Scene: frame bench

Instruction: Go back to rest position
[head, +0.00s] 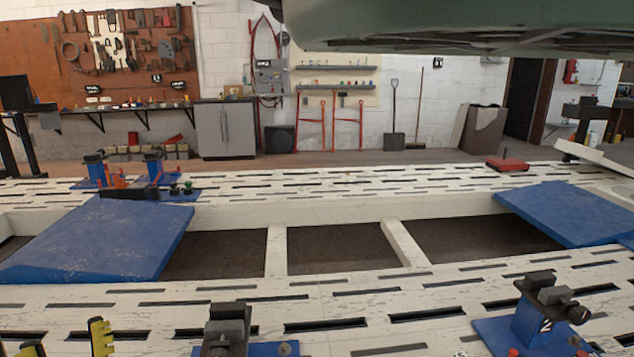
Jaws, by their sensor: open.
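My gripper does not show in this head view, and no link of my arm can be made out. What the jaws are near or touching is therefore hidden from me. The white slotted frame bench (330,211) lies across the whole view, with open gaps between its beams.
A dark green body (450,25) hangs overhead at top right. Blue ramps (110,238) (570,212) lie left and right. Clamps (545,310) (226,330) and yellow notched pieces (102,338) stand along the near edge. A red-topped object (508,164) sits on the far beam.

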